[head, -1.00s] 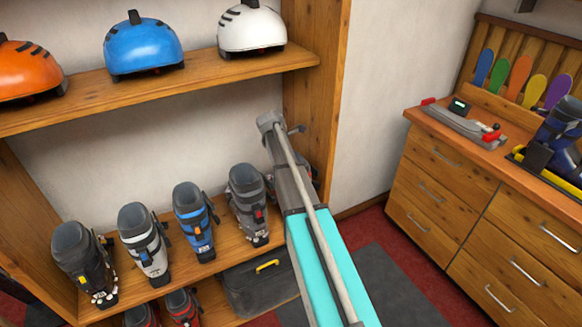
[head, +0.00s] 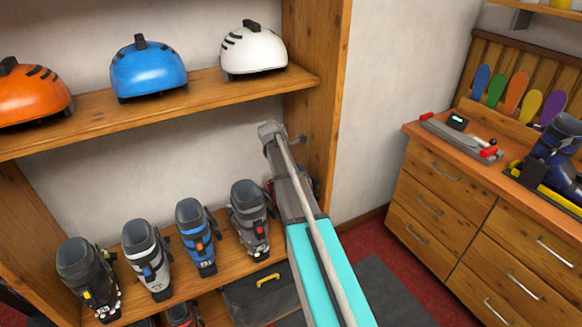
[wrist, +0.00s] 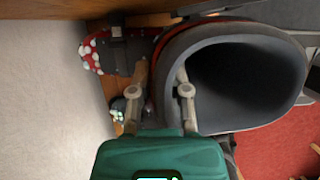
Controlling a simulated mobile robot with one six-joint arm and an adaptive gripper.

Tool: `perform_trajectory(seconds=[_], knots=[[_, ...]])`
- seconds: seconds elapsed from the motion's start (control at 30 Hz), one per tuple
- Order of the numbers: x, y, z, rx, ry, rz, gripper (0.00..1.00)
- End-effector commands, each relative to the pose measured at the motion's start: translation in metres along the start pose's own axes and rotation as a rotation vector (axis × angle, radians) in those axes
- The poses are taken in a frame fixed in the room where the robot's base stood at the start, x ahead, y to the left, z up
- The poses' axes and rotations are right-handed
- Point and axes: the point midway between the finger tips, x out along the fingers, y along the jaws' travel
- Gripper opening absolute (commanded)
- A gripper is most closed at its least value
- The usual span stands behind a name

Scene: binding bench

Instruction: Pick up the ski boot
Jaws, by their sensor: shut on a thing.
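In the wrist view a large dark grey ski boot (wrist: 213,113) fills the right half, its open cuff facing the camera and a thin orange-red edge along its top. My gripper (wrist: 162,78) is shut on the near left wall of this cuff, one finger outside and one at the opening. The boot's lower part is hidden. In the head view my arm hides the gripper and most of the held boot.
Several boots, including a grey one (head: 249,215) and a blue one (head: 196,235), stand on the lower shelf. Helmets, one white (head: 253,50), sit on the shelf above. A wooden upright (head: 318,110) stands close behind my arm. A drawer bench (head: 440,200) is at right.

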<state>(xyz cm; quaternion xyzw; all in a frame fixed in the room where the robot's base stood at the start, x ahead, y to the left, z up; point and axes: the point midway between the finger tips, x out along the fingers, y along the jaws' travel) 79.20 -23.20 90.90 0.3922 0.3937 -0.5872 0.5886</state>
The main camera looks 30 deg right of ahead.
Motion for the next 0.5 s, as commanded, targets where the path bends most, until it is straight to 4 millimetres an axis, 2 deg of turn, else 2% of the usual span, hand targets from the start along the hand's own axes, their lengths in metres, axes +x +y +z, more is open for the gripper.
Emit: perform_trajectory(seconds=[0.23, 0.5], knots=[[-0.001, -0.03, -0.002, 0.0, -0.001, -0.001, 0.0], [-0.003, -0.082, -0.007, 0.001, -0.001, -0.001, 0.0]])
